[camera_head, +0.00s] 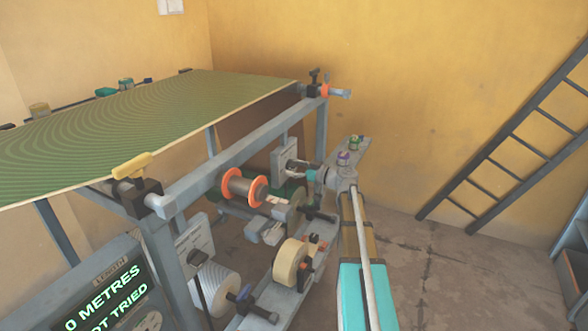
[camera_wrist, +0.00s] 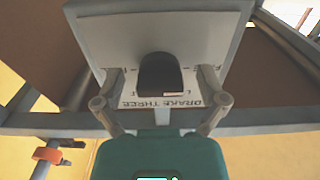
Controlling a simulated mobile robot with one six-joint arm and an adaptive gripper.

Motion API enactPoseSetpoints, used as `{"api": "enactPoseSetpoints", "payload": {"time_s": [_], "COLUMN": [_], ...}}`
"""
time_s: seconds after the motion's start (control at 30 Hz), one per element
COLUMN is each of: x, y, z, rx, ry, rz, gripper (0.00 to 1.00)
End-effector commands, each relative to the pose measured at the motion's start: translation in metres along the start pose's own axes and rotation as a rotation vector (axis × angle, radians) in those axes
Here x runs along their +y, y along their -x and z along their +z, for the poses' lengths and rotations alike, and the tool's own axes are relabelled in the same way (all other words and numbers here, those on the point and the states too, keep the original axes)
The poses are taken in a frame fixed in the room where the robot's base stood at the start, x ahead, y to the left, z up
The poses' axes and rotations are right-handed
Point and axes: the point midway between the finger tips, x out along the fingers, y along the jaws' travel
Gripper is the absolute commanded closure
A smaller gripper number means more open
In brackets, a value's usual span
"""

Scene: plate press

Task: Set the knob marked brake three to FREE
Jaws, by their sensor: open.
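The knob (camera_wrist: 160,76) is dark and rounded, on a pale plate (camera_wrist: 103,38) whose upside-down label reads BRAKE THREE. In the wrist view my gripper (camera_wrist: 161,82) is open, one finger on each side of the knob with a gap to both. I cannot tell whether the fingertips reach as deep as the knob. Small marks beside the knob are partly hidden, so its setting is unreadable. In the head view the plate (camera_head: 279,158) is on the frame's far part, with my gripper (camera_head: 297,168) in front of it, coming from the right; the knob is hard to make out there.
A green ribbed sheet (camera_head: 140,120) lies on top of the metal frame (camera_head: 240,150). An orange-flanged spool (camera_head: 245,187) and a cream roll (camera_head: 289,262) are left of my arm. A display (camera_head: 105,295) is at lower left. A ladder (camera_head: 510,150) leans at right; open floor lies before it.

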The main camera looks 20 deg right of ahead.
Motion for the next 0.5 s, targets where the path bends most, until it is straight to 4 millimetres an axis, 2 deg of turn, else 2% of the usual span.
{"api": "enactPoseSetpoints", "payload": {"time_s": [0.27,0.5], "x": [0.000,-0.001], "y": [0.007,0.031], "z": [0.000,0.000], "rx": [0.000,0.000], "ry": [0.000,0.000], "rz": [0.001,0.003], "gripper": [0.09,0.09]}}
